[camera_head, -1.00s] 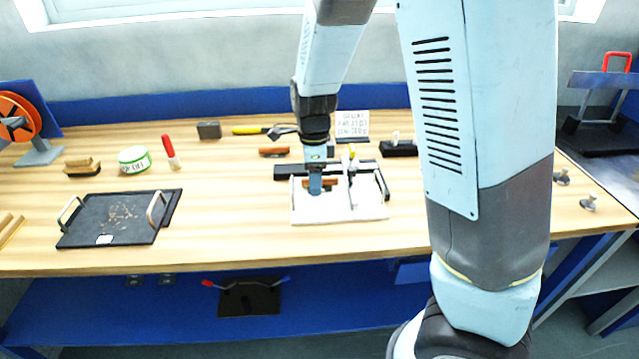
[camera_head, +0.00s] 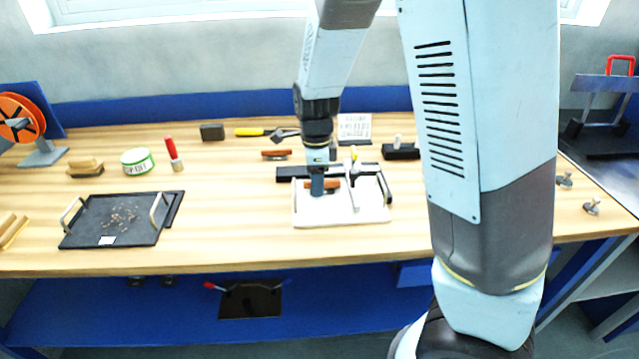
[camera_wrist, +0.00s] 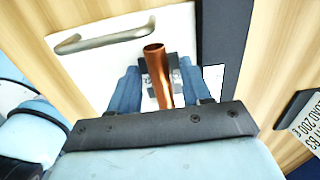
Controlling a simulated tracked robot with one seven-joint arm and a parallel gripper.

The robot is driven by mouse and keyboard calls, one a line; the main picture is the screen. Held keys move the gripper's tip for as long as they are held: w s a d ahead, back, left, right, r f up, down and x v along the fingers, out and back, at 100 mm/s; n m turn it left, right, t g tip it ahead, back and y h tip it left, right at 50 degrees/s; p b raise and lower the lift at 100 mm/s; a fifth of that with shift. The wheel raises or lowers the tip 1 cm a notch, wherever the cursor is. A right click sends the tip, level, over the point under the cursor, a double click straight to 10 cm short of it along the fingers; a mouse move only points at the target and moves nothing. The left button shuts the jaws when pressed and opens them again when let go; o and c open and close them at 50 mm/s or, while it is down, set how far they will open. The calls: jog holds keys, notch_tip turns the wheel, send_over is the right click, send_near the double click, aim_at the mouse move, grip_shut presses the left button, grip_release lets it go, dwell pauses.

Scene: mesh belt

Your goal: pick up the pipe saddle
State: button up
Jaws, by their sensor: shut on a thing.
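My gripper (camera_head: 318,190) points straight down at the white tray (camera_head: 345,216) on the bench. In the wrist view, its two blue fingers (camera_wrist: 157,92) are shut on the pipe saddle (camera_wrist: 150,66), a dark piece with light metal fittings. A copper pipe (camera_wrist: 155,58) runs through or over it and sticks out between the fingers. In the head view, a bit of the copper (camera_head: 332,184) shows beside the fingers. The fingers hide most of the saddle, and I cannot tell whether it touches the tray.
A dark bar (camera_head: 290,173) lies behind. A black tray (camera_head: 110,228) stands left. The bench front between the trays is clear.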

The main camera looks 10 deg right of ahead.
jog(key=shift+r, duration=0.15)
jog(key=shift+r, duration=0.25)
notch_tip(320, 180, up, 2)
jog(key=shift+r, duration=0.25)
jog(key=s+d+r, duration=0.4)
jog(key=s+r, duration=0.5)
jog(key=s, duration=0.4)
jog(key=shift+s+r, duration=0.2)
jog(key=shift+r, duration=0.15)
jog(key=shift+w+a+f, duration=0.1)
jog(key=shift+f, duration=0.05)
jog(key=shift+w+a+f, duration=0.65)
jog(key=shift+w+f, duration=1.45)
jog(key=shift+w, duration=0.1)
jog(key=shift+w+a+f, duration=0.6)
jog(key=shift+w+f, duration=1.5)
jog(key=shift+w, duration=0.1)
jog(key=shift+w+a+f, duration=0.65)
jog(key=shift+w+f, duration=1.45)
jog(key=shift+w, duration=0.1)
